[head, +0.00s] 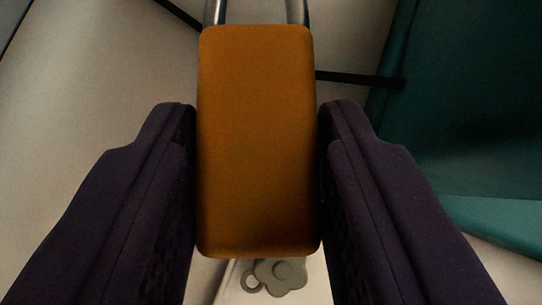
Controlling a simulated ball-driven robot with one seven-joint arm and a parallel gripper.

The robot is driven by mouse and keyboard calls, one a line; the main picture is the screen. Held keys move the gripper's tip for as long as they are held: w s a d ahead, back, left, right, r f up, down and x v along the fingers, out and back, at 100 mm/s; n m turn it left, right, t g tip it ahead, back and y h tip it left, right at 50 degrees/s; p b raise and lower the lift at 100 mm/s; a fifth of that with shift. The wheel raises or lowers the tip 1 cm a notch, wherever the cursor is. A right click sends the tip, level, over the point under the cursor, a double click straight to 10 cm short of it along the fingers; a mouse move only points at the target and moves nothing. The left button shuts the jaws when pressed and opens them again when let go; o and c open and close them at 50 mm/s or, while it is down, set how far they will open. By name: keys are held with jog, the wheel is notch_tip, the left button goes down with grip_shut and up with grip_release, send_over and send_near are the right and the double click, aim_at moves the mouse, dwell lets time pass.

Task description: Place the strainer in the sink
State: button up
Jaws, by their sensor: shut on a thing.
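An orange-brown block-shaped handle (258,140) fills the middle of the view, with two shiny metal rods running from its far end out of the top edge. It looks like the strainer's handle, but no bowl or mesh shows. My gripper (258,165) is shut on this handle, one dark finger pressed on each long side. A dark teal thing with a lighter teal edge (500,218) is at the right; I cannot tell whether it is the sink. The handle is to its left in the picture.
A small grey flower-shaped thing with a ring (280,274) lies below the handle, partly hidden by it. A pale surface (85,75) spreads at the left and looks clear. A dark thin bar (360,79) crosses behind the rods toward the teal thing.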

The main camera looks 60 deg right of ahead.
notch_tip(320, 180, down, 7)
jog(key=shift+a+r+b, duration=0.1)
jog(key=shift+r+b, duration=0.1)
jog(key=shift+b, duration=0.55)
jog(key=shift+r, duration=0.1)
jog(key=o, duration=1.1)
jog(key=shift+o, duration=0.2)
